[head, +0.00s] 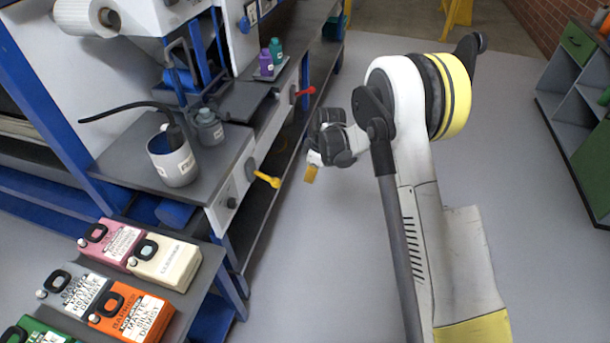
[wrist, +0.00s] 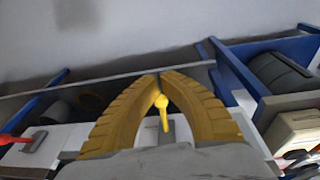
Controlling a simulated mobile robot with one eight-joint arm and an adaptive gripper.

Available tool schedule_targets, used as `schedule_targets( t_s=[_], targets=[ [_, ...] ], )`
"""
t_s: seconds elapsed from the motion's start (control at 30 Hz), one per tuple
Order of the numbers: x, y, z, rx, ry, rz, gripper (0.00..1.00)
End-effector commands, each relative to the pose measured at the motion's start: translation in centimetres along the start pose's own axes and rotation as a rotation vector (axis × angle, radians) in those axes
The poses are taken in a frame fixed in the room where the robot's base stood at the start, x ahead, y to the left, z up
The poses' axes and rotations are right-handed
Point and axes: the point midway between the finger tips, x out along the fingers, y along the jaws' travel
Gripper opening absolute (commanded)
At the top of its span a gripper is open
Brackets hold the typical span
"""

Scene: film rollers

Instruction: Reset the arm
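My arm (head: 408,150) rises at the right of the head view, and its wrist bends left toward the machine. My gripper (head: 311,174) hangs over the grey floor, a little right of the yellow lever (head: 267,179) and apart from it. In the wrist view the two yellow fingers of my gripper (wrist: 160,74) form an arch with their tips together. Nothing shows held between them. The yellow lever (wrist: 164,113) is seen through the gap, beyond the fingers.
The blue-framed machine at left carries a red lever (head: 305,91), a white pot (head: 172,160) and a grey bottle (head: 209,127). Several labelled containers, including an orange one (head: 132,312), stand at lower left. A green-fronted cabinet (head: 588,150) stands far right. The floor (head: 325,260) between is clear.

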Motion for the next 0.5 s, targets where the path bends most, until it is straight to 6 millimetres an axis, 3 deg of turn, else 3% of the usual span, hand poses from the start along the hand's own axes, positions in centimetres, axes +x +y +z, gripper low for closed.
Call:
schedule_targets(
  t_s=[0.4,0.5],
  targets=[
    [0.0,0.0,-0.1,0.001,0.0,0.0,0.0],
    [-1.2,0.0,0.0,0.02,0.002,0.009,0.0]
  ],
)
